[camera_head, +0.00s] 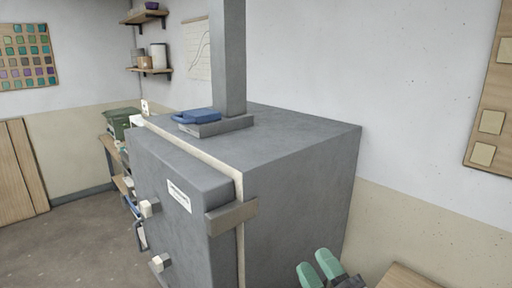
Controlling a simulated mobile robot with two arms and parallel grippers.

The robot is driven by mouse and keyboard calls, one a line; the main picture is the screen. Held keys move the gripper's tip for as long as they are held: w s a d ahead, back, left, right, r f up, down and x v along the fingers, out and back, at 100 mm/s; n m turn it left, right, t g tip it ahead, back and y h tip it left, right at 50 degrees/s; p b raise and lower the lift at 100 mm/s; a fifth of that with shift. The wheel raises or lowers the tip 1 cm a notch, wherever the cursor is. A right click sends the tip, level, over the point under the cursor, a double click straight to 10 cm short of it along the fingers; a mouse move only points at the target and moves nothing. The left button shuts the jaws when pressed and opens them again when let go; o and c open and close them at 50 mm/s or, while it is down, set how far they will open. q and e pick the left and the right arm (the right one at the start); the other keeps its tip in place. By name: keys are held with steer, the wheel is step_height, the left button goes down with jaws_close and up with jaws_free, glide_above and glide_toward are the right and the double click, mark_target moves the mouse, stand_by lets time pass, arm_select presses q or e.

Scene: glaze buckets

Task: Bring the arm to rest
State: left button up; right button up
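My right gripper (316,265) shows at the bottom edge of the head view, with two green fingertips pointing up and to the left. It is in front of the right side of a large grey kiln (300,165). The fingertips lie close together in the picture, and I cannot tell whether there is a gap between them. Nothing shows held in them. Most of the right arm is out of the frame. My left gripper is not in view.
A blue object (198,116) lies on the kiln top by a grey upright duct (230,60). A wooden surface (405,277) is at the bottom right. A green container (122,122) stands behind the kiln at left. Open floor (65,245) lies at the lower left.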

steer(key=d+f+m+g+h, duration=0.3)
steer(key=d+f+m+h, duration=0.4)
steer(key=f+m+h, duration=0.3)
steer(key=s+d+f+m+g, duration=0.3)
steer(key=s+f+m+g, duration=0.3)
steer(key=s+f+g, duration=1.1)
steer(key=s+f+t+b, duration=0.25)
steer(key=f+b, duration=1.05)
steer(key=f, duration=2.5)
steer(key=s+d+f+g+b, duration=0.1)
steer(key=s+f+b, duration=0.5)
steer(key=f, duration=0.9)
steer(key=s+d+f+g+b, duration=0.1)
steer(key=s+d+f+b, duration=0.1)
steer(key=s+f+b, duration=0.5)
steer(key=s+f, duration=0.5)
steer(key=f, duration=0.4)
steer(key=shift+h, duration=0.4)
steer(key=shift+d, duration=0.15)
